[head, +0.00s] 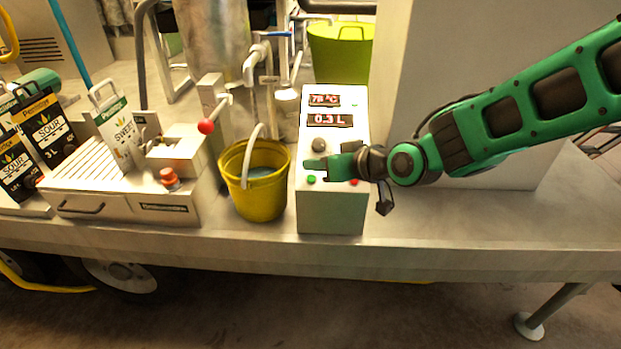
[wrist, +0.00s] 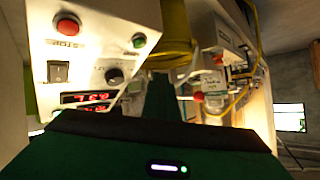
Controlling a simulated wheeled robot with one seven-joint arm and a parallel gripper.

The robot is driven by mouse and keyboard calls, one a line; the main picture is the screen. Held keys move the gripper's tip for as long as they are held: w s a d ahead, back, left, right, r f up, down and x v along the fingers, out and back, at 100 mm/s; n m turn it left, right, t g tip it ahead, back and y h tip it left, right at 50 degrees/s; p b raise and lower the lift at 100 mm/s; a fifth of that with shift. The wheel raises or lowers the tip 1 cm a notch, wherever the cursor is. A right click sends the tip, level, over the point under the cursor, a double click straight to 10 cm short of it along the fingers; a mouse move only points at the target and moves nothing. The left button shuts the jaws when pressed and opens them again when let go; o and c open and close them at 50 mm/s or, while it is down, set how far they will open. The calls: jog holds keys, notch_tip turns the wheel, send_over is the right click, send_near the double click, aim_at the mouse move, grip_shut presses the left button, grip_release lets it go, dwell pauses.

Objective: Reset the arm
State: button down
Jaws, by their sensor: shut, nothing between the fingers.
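My green arm reaches in from the right in the head view. My gripper (head: 316,164) is shut and empty, in front of the white control box (head: 333,215). It hides part of the box's front, between the dark knob (head: 319,145) and the green button (head: 311,179). A red button (head: 353,182) shows just below the gripper. In the wrist view the control box (wrist: 90,25) shows rotated, with its red button (wrist: 67,25), green button (wrist: 139,41), knob (wrist: 115,76) and a black switch (wrist: 58,71). I cannot tell whether the gripper touches the box.
A yellow bucket (head: 257,199) with liquid stands left of the box. Left of it is a press unit (head: 125,207) with a red-knobbed lever (head: 206,126) and red button (head: 169,177). Juice pouches (head: 118,135) stand at far left. The bench (head: 480,225) right of the box is clear.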

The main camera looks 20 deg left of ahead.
dwell(0.6)
jog(key=w+d+m+h, duration=0.1)
jog(key=d+m+h, duration=0.6)
jog(key=d, duration=2.9)
jog(key=s+d+m+g+h, duration=0.3)
jog(key=s+d+m+h, duration=0.1)
jog(key=s+d, duration=1.1)
jog(key=s+d+m+g, duration=0.3)
jog(key=s+d, duration=0.3)
jog(key=s, duration=0.6)
jog(key=shift+s+d+m, duration=0.15)
jog(key=shift+d+m, duration=0.15)
jog(key=shift+m, duration=0.5)
